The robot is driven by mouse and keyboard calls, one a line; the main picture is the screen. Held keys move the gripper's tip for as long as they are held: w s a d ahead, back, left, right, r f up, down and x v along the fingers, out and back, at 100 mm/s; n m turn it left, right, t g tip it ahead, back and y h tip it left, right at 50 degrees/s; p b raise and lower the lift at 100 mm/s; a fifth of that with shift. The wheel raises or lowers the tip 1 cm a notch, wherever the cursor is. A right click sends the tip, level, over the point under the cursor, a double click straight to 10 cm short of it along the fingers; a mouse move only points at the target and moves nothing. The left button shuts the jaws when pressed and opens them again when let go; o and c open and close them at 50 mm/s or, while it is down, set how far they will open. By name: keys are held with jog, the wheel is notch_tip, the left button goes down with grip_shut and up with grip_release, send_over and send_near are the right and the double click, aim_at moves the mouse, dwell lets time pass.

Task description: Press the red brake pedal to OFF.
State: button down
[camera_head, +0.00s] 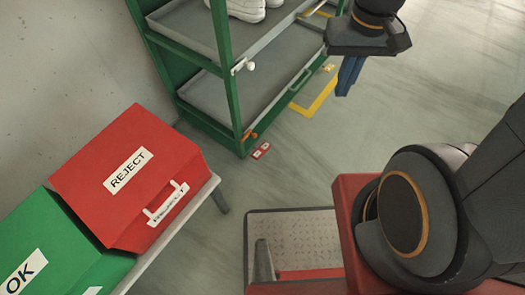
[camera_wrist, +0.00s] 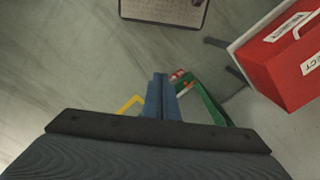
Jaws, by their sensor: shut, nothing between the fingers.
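A small orange-red pedal (camera_head: 249,135) sticks out at the foot of the green rack's near corner post. My gripper (camera_head: 345,91) has blue fingers that are shut and empty, pointing down, to the right of the rack in the head view. The fingers (camera_wrist: 160,78) are together in the wrist view. I cannot tell the pedal's position.
The green rack (camera_head: 228,85) has grey shelves, with white shoes (camera_head: 245,9) on an upper one. A yellow floor marking (camera_head: 318,96) lies beside it. A red REJECT box (camera_head: 130,175) and a green OK box (camera_head: 55,250) stand on a bench at left. Floor between is clear.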

jog(key=w+a+f+m+b, duration=0.1)
jog(key=w+a+f+b, duration=0.1)
jog(key=w+f+b, duration=0.55)
jog(key=w+a+f+m+g+y+b, duration=0.1)
jog(key=w+a+f+b, duration=0.3)
jog(key=f, duration=0.7)
jog(key=w+a+f+m+b, duration=0.1)
jog(key=w+f+m+b, duration=0.1)
jog(key=w+f+b, duration=0.6)
jog(key=m+g+y+b, duration=0.1)
jog(key=m+g+b, duration=0.15)
jog(key=b, duration=1.35)
send_over(261, 156)
jog(key=w+d, duration=0.3)
jog(key=w, duration=0.1)
notch_tip(261, 156, down, 32)
jog(key=shift+a+f+m+t, duration=0.1)
jog(key=shift+f+m+t, duration=0.15)
jog(key=shift+m+t, duration=0.15)
jog(key=b+x, duration=0.6)
jog(key=x, duration=0.7)
jog(key=shift+f, duration=0.25)
jog(key=shift+s+a+f, duration=0.1)
jog(key=shift+s+f, duration=0.05)
jog(key=shift+f, duration=0.1)
